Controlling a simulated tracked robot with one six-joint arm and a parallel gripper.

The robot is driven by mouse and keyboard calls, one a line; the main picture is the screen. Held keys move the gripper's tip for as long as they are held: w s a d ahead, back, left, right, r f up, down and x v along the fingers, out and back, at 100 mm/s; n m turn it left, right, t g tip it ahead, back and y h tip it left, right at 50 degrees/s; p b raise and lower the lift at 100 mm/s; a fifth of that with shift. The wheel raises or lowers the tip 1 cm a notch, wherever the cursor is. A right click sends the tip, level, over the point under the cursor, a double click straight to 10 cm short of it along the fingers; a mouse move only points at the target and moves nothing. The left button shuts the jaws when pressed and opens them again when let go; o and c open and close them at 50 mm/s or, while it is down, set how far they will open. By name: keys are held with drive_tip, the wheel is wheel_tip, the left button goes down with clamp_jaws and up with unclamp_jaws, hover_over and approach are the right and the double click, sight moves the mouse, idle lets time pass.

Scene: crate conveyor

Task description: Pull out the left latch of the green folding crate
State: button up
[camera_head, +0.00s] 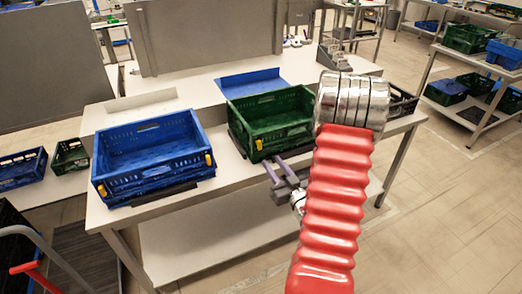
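The green folding crate (272,137) stands open and empty on the table, right of the blue crate. Its left latch (259,144) is a small yellow piece at the left end of the front wall. The crate's right front corner is hidden behind my red-sleeved arm, and no right latch shows. My gripper (272,162) is in front of the crate's front wall, just below and right of the left latch. Its two purple-grey fingers point toward the crate with a gap between them. I see nothing between them. The fingers look apart from the latch.
A blue crate (149,172) with yellow latches stands on the table (220,172) to the left. A blue tray (250,80) lies behind the green crate. A dark crate (401,104) is partly hidden at right. Shelves with crates stand farther right. The floor at right is clear.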

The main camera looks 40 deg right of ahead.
sight(260, 146)
drive_tip(key=x, duration=0.9)
drive_tip(key=shift+w+d, duration=0.1)
drive_tip(key=shift+w, duration=0.3)
drive_tip(key=shift+c, duration=0.6)
clamp_jaws()
